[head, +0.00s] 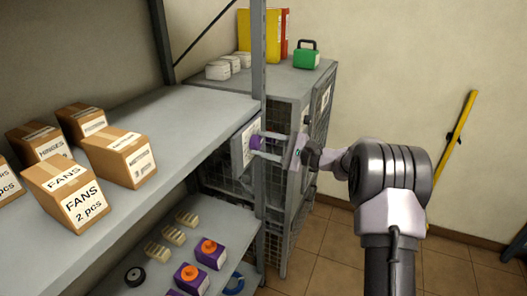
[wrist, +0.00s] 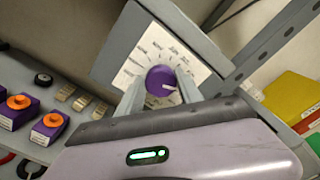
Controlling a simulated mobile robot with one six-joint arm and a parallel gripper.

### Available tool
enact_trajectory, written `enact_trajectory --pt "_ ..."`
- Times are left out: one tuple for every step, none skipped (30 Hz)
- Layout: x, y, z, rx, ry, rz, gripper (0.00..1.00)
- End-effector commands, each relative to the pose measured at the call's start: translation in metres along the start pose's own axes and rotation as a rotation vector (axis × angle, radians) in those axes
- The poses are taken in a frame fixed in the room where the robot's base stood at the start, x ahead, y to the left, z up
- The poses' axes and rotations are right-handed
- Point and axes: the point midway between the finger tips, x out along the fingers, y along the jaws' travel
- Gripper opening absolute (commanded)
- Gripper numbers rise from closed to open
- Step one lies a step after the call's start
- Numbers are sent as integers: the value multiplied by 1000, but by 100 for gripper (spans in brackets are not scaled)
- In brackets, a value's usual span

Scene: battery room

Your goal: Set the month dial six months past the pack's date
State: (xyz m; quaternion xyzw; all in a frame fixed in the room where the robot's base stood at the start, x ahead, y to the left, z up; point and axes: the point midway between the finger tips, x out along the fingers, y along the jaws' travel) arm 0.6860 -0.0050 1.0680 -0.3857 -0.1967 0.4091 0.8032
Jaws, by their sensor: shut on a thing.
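The month dial is a purple round knob (wrist: 161,81) with a white pointer mark, set in a white printed face (wrist: 135,68) on a grey plate (wrist: 108,70). In the wrist view the pointer is toward the lower right; the month words are too small to read surely. My gripper (wrist: 176,92) has its two fingers on either side of the knob, shut on it. In the head view my gripper (head: 268,146) reaches from the right to the purple knob (head: 257,143) on the shelf's end post. Purple packs with orange caps (head: 209,252) stand on the lower shelf; no date is readable.
Cardboard boxes (head: 118,155) stand on the upper shelf at left. A grey mesh cabinet (head: 300,90) behind the dial carries a green case (head: 306,55), binders (head: 262,32) and white rolls. Tiled floor (head: 330,235) is free below my arm.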

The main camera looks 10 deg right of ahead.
Motion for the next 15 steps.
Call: enact_trajectory --pt "0 2 -1 -12 0 1 2" --pt "0 2 -1 -19 0 1 2" --pt "0 2 -1 -27 0 1 2" --pt "0 1 -1 -31 0 1 2" --pt "0 1 -1 -35 0 1 2" --pt "0 1 -1 -39 1 1 2" --pt "0 1 -1 -42 1 1 2" --pt "0 1 -1 -44 1 1 2" --pt "0 1 0 -46 1 1 2" --pt "0 1 0 -47 1 1 2" --pt "0 1 0 -47 1 1 2" --pt "0 1 0 -48 1 2 2" --pt "0 1 0 -48 1 2 2" --pt "0 1 0 -48 1 2 2" --pt "0 0 0 -47 1 2 2"
